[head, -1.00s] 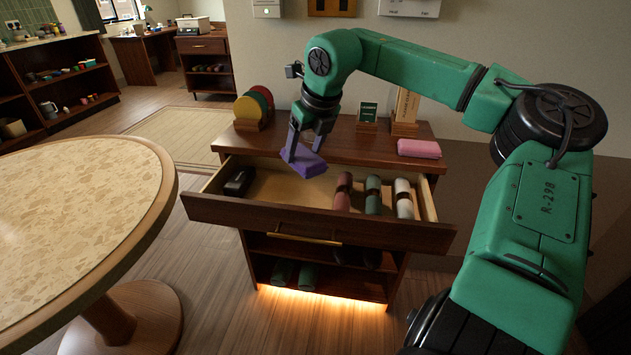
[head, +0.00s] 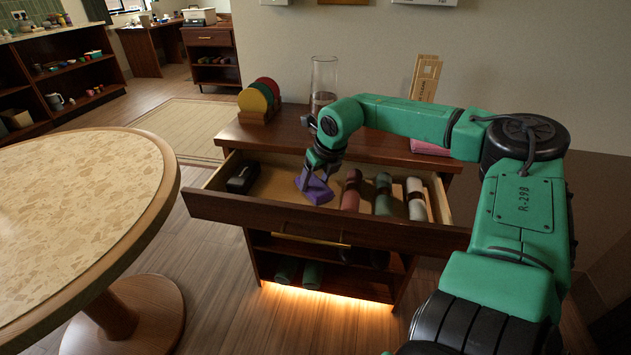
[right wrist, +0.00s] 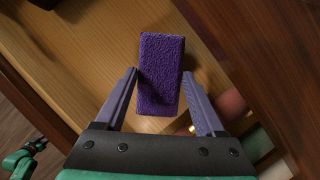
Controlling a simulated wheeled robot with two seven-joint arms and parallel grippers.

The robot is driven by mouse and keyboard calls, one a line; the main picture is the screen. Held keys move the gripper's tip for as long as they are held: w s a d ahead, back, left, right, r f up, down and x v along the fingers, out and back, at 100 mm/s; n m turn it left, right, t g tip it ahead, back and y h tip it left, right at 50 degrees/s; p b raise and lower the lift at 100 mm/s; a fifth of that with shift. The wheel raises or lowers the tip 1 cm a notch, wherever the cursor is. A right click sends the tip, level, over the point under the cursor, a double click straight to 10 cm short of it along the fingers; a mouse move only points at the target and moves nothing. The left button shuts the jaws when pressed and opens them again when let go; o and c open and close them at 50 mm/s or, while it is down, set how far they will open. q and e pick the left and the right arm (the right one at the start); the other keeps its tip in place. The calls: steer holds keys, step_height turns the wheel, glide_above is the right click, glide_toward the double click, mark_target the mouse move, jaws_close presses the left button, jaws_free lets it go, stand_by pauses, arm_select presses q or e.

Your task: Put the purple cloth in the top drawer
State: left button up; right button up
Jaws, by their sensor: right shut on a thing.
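The purple cloth (head: 316,191) is a folded block, held in my right gripper (head: 316,177) in the open top drawer (head: 330,222). In the right wrist view the cloth (right wrist: 160,75) lies between the two fingers of the right gripper (right wrist: 163,100), over the light wooden drawer floor. The gripper is shut on it. Whether the cloth touches the drawer floor cannot be told. My left gripper does not show in the head view. A small green part of my body is at the lower left of the right wrist view.
Rolled cloths in red-brown (head: 351,190), green (head: 383,193) and white (head: 416,198) lie right of the purple cloth. A black object (head: 243,178) is in the drawer's left end. Coasters (head: 259,97) and a glass vase (head: 323,85) stand on top. A round table (head: 75,215) is left.

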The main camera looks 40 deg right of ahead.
mark_target(320, 190)
steer(key=shift+f, duration=0.3)
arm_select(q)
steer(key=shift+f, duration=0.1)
arm_select(e)
steer(key=o, duration=1.1)
steer(key=shift+o, duration=0.3)
steer(key=shift+r, duration=0.15)
steer(key=p+v, duration=0.1)
steer(key=v, duration=0.5)
steer(key=shift+r, duration=0.2)
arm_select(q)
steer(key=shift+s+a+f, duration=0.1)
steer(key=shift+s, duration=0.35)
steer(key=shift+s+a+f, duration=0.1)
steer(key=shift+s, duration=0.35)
arm_select(e)
steer(key=v, duration=0.5)
steer(key=shift+s+r, duration=0.2)
